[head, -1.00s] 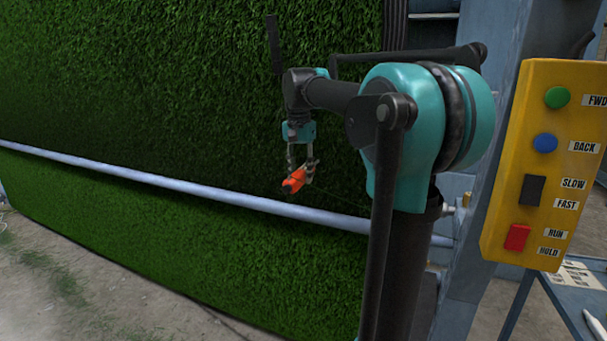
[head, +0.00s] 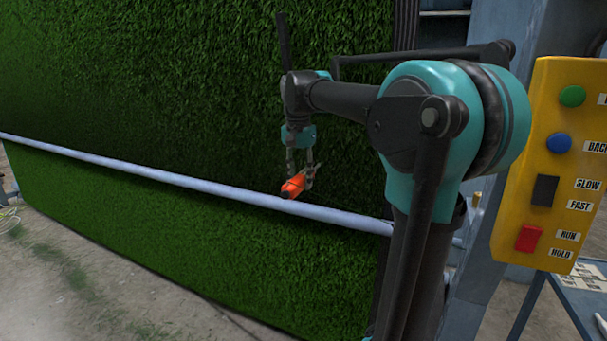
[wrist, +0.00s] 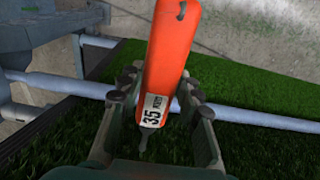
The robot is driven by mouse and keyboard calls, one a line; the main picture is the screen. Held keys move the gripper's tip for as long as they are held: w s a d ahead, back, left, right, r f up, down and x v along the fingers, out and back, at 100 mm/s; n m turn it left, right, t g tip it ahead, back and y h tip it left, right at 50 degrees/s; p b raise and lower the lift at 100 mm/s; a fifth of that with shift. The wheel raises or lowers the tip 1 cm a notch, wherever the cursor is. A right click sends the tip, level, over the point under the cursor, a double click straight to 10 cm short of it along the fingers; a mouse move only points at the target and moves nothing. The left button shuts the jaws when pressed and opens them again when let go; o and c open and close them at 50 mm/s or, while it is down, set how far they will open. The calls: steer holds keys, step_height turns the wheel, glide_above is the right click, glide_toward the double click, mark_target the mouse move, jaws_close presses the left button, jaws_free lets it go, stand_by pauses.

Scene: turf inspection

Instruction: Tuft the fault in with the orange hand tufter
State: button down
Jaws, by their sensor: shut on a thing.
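The orange hand tufter (head: 293,186) is held between the fingers of my gripper (head: 300,178), in front of the hanging green turf (head: 170,80) and just above the pale horizontal bar. In the wrist view the tufter (wrist: 168,65) sits between my gripper's two fingers (wrist: 155,100), with a white label reading 35 and a thin metal tip at its lower end. My gripper is shut on it. The tufter appears clear of the turf, though the exact gap cannot be told. I cannot make out a fault in the turf in either view.
A pale bar (head: 180,178) runs across the turf. A yellow control box (head: 553,160) with a green button, a blue button, a black switch and a red switch stands at the right. A blue table (head: 577,300) is below it. Bare ground is free at lower left.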

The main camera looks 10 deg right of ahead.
mark_target(293, 182)
steer(key=shift+s+a+f, duration=0.3)
steer(key=shift+s+a, duration=0.3)
steer(key=shift+s, duration=0.25)
steer(key=shift+s+a+f, duration=0.25)
steer(key=shift+s+a, duration=0.35)
steer(key=shift+s, duration=0.25)
